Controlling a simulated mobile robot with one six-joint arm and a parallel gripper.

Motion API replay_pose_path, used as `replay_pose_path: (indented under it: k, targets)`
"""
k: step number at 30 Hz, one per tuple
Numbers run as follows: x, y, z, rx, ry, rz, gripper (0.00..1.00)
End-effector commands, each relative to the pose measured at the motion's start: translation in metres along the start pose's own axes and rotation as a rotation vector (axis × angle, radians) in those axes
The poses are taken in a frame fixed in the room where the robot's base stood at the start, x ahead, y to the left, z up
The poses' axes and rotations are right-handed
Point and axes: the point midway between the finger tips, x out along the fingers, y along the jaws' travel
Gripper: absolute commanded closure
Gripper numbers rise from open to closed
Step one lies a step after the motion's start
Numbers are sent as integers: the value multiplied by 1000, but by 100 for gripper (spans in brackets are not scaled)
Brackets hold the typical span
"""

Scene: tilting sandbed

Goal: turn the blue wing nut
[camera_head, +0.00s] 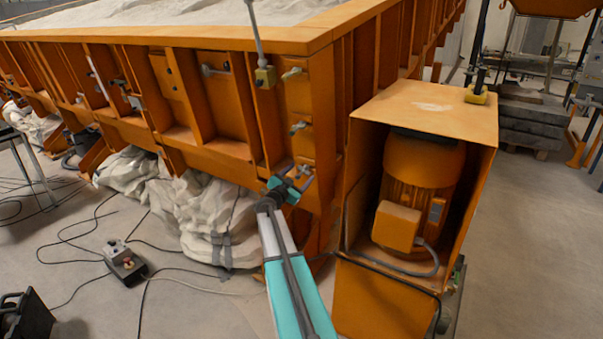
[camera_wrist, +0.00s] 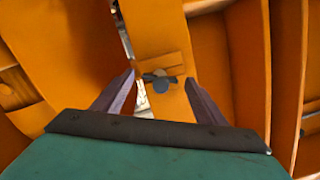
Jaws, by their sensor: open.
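A small blue-grey wing nut (camera_wrist: 161,83) sits on an orange plate in the wrist view, a little above the picture's middle. My gripper (camera_wrist: 160,77) is open, with one finger to the left of the nut and one to the right. I see no contact between the fingers and the nut, though the depth between them is hard to tell. In the head view my gripper (camera_head: 294,180) is at the lower corner of the orange sandbed frame (camera_head: 322,150). There the nut cannot be told clearly from the fingers.
Two other pale fasteners, an upper one (camera_head: 292,73) and a lower one (camera_head: 299,128), are on the frame above my gripper. An orange motor housing (camera_head: 425,100) stands close on the right. Crumpled pale sheeting (camera_head: 205,215) and a control box (camera_head: 124,262) with cables lie left.

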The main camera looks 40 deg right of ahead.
Motion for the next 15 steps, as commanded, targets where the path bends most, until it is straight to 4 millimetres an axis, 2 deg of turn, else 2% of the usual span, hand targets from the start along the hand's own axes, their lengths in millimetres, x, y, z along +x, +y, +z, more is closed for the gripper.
replay_pose_path:
  k: [6, 15]
  targets:
    - [12, -1, 0, -1, -1, -1, 34]
    - [13, 0, 0, -1, -1, -1, 34]
